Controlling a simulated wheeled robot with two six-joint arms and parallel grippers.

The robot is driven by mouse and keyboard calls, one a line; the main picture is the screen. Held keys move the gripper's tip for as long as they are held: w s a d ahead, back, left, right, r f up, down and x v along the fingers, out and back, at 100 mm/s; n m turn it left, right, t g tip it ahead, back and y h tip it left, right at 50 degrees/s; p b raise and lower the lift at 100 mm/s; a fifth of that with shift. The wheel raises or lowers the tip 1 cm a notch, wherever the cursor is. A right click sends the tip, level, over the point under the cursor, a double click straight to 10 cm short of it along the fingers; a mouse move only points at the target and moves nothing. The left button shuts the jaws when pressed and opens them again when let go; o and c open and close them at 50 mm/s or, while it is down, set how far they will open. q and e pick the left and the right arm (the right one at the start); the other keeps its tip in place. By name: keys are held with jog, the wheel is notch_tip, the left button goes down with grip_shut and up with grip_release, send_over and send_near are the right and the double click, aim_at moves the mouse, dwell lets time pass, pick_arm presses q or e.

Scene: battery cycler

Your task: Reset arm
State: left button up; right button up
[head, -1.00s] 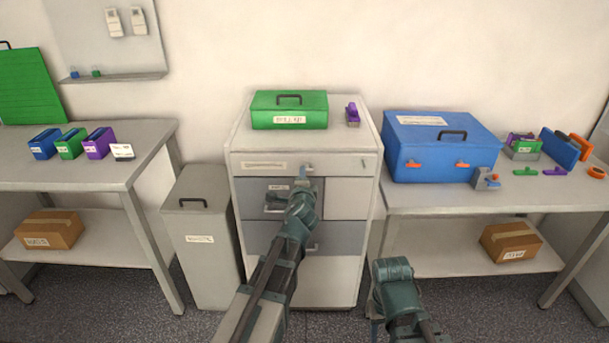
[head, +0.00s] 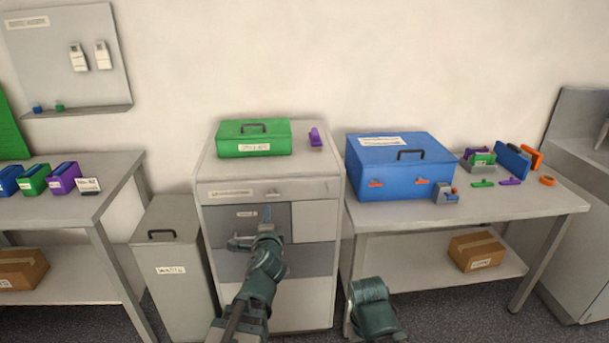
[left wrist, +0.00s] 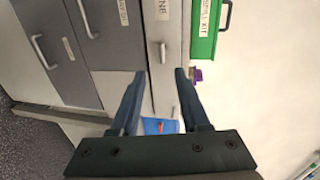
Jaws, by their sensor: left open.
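My left arm comes up from the bottom in the head view, and its gripper (head: 256,226) is in front of the grey and white drawer cabinet (head: 316,258). In the left wrist view the two fingers of the left gripper (left wrist: 160,76) are spread apart with nothing between them. They point toward the cabinet front, whose drawer handles (left wrist: 163,52) show close by; no contact is visible. In the head view the fingertips overlap the grey drawer below the top drawer. Only part of my right arm (head: 372,305) shows at the bottom; its gripper is out of frame.
A green case (head: 254,146) and a small purple item (head: 315,137) sit on the cabinet. A grey bin (head: 172,265) stands left of it. A blue case (head: 400,180) and several small tools are on the right bench (head: 520,205). Several coloured boxes are on the left bench.

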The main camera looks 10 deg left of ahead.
pick_arm(q)
jog(key=s+d+f+n+g+h+p, duration=0.1)
jog(key=s+d+f+n+g+p, duration=0.1)
jog(key=s+d+g, duration=0.3)
jog(key=s+d+f+n+g+h+p, duration=0.1)
jog(key=s+d+f+n+g, duration=0.4)
jog(key=s, duration=0.6)
jog(key=s+d+f+n+g+h+p, duration=0.1)
jog(key=s+d+f+n+g+p, duration=0.2)
jog(key=s+d+g, duration=0.2)
jog(key=s+d, duration=0.2)
jog(key=s, duration=0.1)
jog(key=shift+s+d+f+n+p, duration=0.2)
jog(key=shift+s+f+n+p, duration=0.1)
jog(key=shift+s+n, duration=0.1)
jog(key=shift+w, duration=0.1)
